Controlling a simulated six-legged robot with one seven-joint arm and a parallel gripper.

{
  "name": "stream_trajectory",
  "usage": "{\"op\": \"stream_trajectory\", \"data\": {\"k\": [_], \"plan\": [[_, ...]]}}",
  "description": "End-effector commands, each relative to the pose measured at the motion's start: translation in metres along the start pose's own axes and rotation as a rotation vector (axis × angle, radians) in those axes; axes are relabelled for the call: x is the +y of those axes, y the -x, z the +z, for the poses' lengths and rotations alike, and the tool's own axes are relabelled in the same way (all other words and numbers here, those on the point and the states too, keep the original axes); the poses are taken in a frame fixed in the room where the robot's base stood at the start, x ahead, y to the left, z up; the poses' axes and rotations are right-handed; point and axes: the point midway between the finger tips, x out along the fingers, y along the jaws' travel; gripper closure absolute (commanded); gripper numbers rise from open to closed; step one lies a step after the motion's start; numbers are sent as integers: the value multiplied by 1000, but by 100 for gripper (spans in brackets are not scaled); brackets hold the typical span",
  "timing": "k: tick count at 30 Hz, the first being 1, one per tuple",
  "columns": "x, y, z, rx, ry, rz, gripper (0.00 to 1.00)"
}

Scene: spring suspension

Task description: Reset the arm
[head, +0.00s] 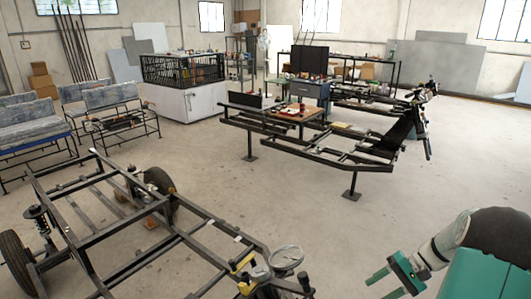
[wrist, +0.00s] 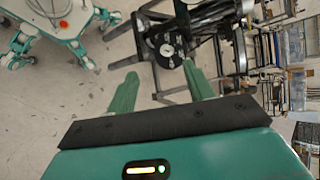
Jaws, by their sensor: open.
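My gripper (head: 381,286) shows at the lower right of the head view, at the end of my white and green arm. It is held up to the right of the near vehicle chassis, apart from it. In the wrist view, the two green fingers of my gripper (wrist: 162,75) are spread with nothing between them. Beyond the fingertips lies the black chassis end with a round dial (wrist: 168,50). Part of my own green and white body shows at the upper left of the wrist view.
The black near chassis (head: 165,215) fills the lower left, with a round dial (head: 286,257) at its near end. Another frame (head: 330,155) stands on posts in the middle. A white cabinet (head: 187,103) and benches (head: 120,97) stand behind. Concrete floor between them is clear.

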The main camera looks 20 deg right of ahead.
Motion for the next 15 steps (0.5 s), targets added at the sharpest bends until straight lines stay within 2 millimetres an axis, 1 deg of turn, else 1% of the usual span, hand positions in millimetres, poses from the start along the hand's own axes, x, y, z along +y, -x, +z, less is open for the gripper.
{"op": "stream_trajectory", "data": {"k": [1, 6, 9, 11, 15], "plan": [[-22, -1, 9, 5, 25, 62, 48], [-77, -11, 41, 32, 96, 240, 48], [-106, -18, 63, 59, 144, 336, 48], [-122, -22, 76, 79, 176, 389, 48], [-154, -32, 110, 136, 257, 500, 48]]}}
